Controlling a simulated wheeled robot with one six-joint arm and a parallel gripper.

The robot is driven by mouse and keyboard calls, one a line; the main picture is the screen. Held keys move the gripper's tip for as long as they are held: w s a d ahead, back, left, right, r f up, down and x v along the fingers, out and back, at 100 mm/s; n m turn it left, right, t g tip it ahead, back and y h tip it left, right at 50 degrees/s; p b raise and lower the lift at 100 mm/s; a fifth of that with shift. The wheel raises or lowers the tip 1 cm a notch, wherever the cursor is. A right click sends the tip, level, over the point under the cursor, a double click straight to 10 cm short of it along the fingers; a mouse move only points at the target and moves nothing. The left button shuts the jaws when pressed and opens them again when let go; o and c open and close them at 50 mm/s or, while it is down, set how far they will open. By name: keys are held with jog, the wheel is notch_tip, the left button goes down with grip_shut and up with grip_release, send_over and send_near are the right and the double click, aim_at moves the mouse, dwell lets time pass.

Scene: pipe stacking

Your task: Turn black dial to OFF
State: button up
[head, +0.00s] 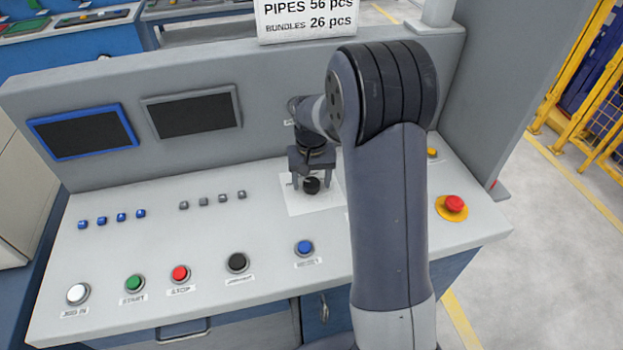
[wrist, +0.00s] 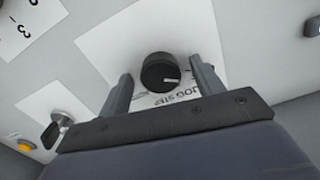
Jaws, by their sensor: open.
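The black dial (head: 312,185) sits on a white label plate (head: 300,206) on the sloped control panel. In the wrist view the dial (wrist: 160,72) is a round black knob with a white pointer mark toward its right side. Text reading "JOG STEP" shows partly on the plate just below it. My gripper (head: 312,182) points down over the dial. In the wrist view its two fingers (wrist: 160,88) are open, one on each side of the dial, with gaps visible between them and the knob. No OFF marking is readable.
A key switch (wrist: 53,132) and a yellow button (wrist: 25,145) are left in the wrist view. A red emergency stop (head: 454,203) is at the panel's right. Red (head: 180,273), green (head: 134,284), black (head: 237,262) and blue (head: 304,248) buttons line the front edge.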

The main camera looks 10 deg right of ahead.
aim_at(311, 183)
jog(key=shift+r, duration=0.1)
notch_tip(311, 183, up, 11)
jog(key=shift+b, duration=0.45)
jog(key=shift+f, duration=0.2)
notch_tip(311, 183, down, 11)
jog(key=shift+r+p, duration=0.1)
jog(key=shift+p, duration=0.35)
